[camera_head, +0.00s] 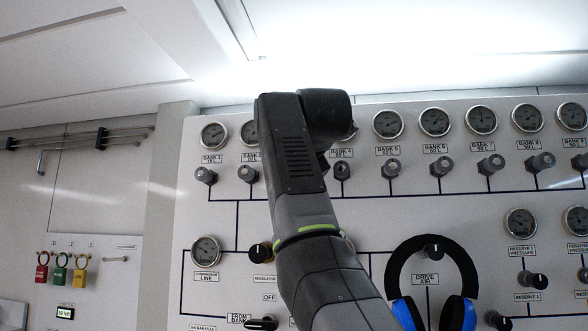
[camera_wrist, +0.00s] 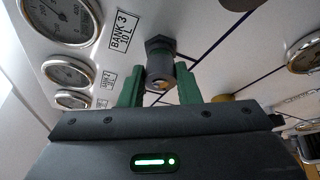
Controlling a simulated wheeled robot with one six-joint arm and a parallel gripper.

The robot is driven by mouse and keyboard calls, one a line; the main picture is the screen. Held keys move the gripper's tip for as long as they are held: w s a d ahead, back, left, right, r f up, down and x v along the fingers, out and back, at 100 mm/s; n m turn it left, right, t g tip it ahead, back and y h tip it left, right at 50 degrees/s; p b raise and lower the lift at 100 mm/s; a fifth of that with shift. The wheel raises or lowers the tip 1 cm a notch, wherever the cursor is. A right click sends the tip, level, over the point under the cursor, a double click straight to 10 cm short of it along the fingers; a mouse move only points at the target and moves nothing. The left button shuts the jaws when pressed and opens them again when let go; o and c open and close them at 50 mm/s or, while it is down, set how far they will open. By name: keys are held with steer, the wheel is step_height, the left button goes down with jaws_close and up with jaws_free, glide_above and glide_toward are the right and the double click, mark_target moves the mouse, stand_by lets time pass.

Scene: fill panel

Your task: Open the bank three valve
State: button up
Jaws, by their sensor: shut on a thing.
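The bank three valve (camera_wrist: 160,57) is a dark grey knob with a brassy end, below the "BANK 3 10 L" label (camera_wrist: 122,35) in the wrist view. My gripper (camera_wrist: 159,76) has its two green fingers on either side of this knob and is shut on it. The fingers partly cover the knob's sides, and I cannot tell how far it is turned. In the head view my own arm hides the bank three valve, its gauge and my gripper.
Neighbouring valves, such as bank 1 (camera_head: 206,176) and bank 5 (camera_head: 391,168), stand out in a row under their gauges. Blue and black ear defenders (camera_head: 468,270) hang around the drive air knob (camera_head: 433,252). Coloured tags (camera_head: 61,272) hang on the left wall.

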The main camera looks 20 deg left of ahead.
steer(key=o, duration=1)
steer(key=b+v, duration=0.1)
steer(key=v, duration=1.2)
steer(key=shift+s+d, duration=0.25)
steer(key=shift+s, duration=0.1)
steer(key=p+x, duration=0.1)
steer(key=x, duration=1.3)
steer(key=shift+s+d+r, duration=0.1)
steer(key=shift+s, duration=0.05)
